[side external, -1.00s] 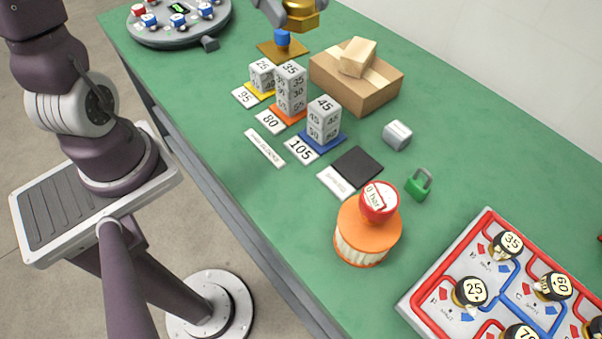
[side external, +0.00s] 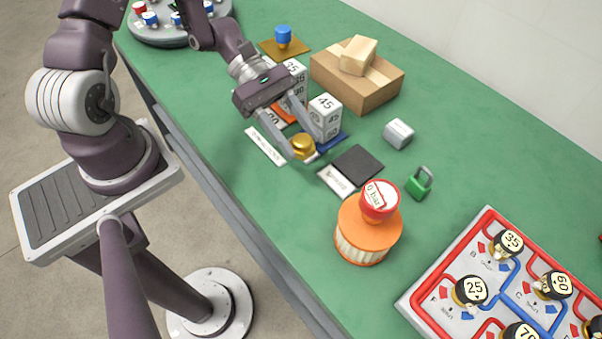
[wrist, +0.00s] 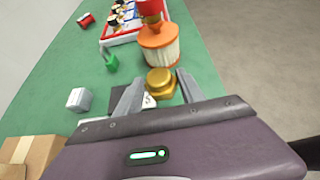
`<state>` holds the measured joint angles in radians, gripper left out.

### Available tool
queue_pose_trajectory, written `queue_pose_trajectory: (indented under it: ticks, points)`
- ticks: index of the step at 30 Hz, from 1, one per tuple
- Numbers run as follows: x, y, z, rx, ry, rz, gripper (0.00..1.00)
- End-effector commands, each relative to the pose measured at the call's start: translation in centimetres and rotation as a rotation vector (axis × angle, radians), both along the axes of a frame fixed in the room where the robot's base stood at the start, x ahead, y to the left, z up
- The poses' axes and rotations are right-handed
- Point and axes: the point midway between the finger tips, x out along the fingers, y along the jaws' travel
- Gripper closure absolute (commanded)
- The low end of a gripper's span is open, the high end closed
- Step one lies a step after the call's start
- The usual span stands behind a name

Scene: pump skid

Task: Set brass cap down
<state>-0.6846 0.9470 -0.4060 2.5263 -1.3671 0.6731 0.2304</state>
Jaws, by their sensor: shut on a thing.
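The brass cap (side external: 303,145) is between the fingers of my gripper (side external: 304,151) in the side view. My gripper is shut on it, over the area by the 105 label, left of the dark square pad (side external: 357,165). I cannot tell whether the cap touches anything below. In the wrist view the cap (wrist: 159,80) shows between the two grey fingertips of my gripper (wrist: 160,88), in front of the orange filter. A blue knob (side external: 283,35) stands on a brass-coloured pad (side external: 297,50) at the back.
White numbered block stacks (side external: 325,108) stand just behind my gripper. An orange-topped filter with a red gauge (side external: 368,230), a green padlock (side external: 419,184) and a grey cube (side external: 398,133) stand to the right. Cardboard boxes (side external: 375,93) are behind. Green table is clear at front left.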

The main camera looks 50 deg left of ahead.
Motion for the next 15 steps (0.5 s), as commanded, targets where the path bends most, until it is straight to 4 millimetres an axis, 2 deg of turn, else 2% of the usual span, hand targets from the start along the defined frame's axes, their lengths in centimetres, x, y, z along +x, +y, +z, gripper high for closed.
queue_pose_trajectory:
  ticks: [4,12,15]
  points:
    - [-0.1,-0.1,-3.6,-0.004,0.006,0.0,1.0]
    - [0.0,0.0,-8.6,-0.003,0.002,0.0,1.0]
    - [0.0,0.0,-9.6,-0.001,0.001,0.0,1.0]
